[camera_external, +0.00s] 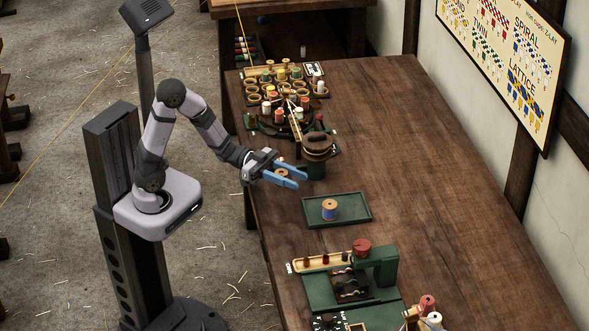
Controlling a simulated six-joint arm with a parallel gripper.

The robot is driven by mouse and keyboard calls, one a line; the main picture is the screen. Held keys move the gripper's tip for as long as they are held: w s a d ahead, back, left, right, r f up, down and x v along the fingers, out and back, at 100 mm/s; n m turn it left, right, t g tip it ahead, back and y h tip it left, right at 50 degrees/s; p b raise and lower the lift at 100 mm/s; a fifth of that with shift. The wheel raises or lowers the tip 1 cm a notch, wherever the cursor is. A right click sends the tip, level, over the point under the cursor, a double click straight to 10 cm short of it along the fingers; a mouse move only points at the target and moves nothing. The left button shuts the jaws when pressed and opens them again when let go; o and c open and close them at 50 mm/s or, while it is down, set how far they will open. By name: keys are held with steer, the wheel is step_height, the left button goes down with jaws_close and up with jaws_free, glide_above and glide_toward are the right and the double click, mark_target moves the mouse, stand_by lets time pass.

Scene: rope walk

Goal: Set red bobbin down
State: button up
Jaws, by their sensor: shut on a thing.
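My gripper (299,181) has blue fingers and is shut on a bobbin (281,173). Only the bobbin's tan-orange round top shows between the fingers; its thread is mostly hidden, so I cannot tell its colour for sure. The gripper is near the table's left edge, up and left of a shallow green tray (357,217). I cannot tell how high above the table it is. A bobbin with blue thread and wooden ends (329,210) stands upright in the tray.
A dark green post with a brown round top (317,147) stands close behind the gripper. Beyond it is a rack with several bobbins (260,87). A green machine (376,268) stands at the front, with red and white spools (428,303) nearby. The table's right side (430,170) is clear.

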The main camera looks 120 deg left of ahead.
steer(key=w+d+r+m+g+h+p, duration=0.1)
steer(key=w+d+m+h+p, duration=0.25)
steer(key=d, duration=1.15)
steer(key=w+d+r+m+g+h, duration=0.15)
steer(key=w+d+h, duration=0.45)
steer(key=d, duration=0.9)
steer(key=a+f+n+y, duration=0.2)
steer(key=a+n+y, duration=0.9)
steer(key=a+y, duration=0.95)
steer(key=shift+h, duration=0.9)
steer(key=shift+w+a+f+b, duration=0.15)
steer(key=shift+a+f, duration=0.1)
steer(key=shift+f, duration=0.8)
steer(key=shift+w+a+f+b, duration=0.1)
steer(key=shift+a+f, duration=0.1)
steer(key=shift+f, duration=0.8)
steer(key=shift+w+a+f+b, duration=0.15)
steer(key=shift+a+f, duration=0.1)
steer(key=shift+f, duration=0.8)
steer(key=shift+s, duration=0.1)
steer(key=shift+f, duration=2.05)
steer(key=shift+f+b, duration=0.15)
steer(key=shift+b, duration=0.15)
